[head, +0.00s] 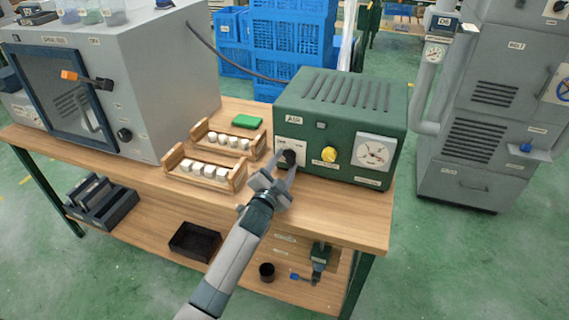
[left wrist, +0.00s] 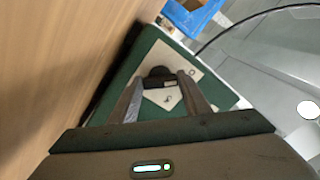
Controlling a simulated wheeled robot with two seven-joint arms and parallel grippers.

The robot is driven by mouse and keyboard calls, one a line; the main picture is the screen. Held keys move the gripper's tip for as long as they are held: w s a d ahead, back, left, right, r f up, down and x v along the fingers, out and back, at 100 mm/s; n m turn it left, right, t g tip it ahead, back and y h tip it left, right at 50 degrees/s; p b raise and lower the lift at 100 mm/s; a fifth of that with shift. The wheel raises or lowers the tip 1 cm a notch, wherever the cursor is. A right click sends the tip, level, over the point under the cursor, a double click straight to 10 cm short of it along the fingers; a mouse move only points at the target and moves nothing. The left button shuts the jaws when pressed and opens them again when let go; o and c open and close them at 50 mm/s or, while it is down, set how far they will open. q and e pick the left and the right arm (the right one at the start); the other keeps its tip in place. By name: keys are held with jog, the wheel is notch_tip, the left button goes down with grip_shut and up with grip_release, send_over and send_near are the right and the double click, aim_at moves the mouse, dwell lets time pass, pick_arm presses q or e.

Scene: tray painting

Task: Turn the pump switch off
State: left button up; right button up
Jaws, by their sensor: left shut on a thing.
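The green pump box (head: 340,100) stands on the wooden bench, with a label reading "AIR" on its front. Its black rotary switch (head: 289,158) sits on a pale plate at the left of the front face. My left gripper (head: 283,165) is at that switch, its fingers shut on the knob. In the left wrist view the switch (left wrist: 158,74) shows between the fingertips, in front of the pale plate (left wrist: 166,97). The fingers partly hide the knob, and I cannot read its position. My right gripper is not in view.
A yellow knob (head: 330,155) and a gauge (head: 375,152) are right of the switch. Wooden racks with white blocks (head: 205,169) and a green pad (head: 247,121) lie to the left. A grey cabinet (head: 160,75) stands at the bench's left.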

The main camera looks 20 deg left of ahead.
pick_arm(q)
jog(key=shift+f, duration=0.15)
jog(key=o, duration=0.8)
jog(key=shift+o, duration=1.2)
jog(key=shift+s, duration=0.1)
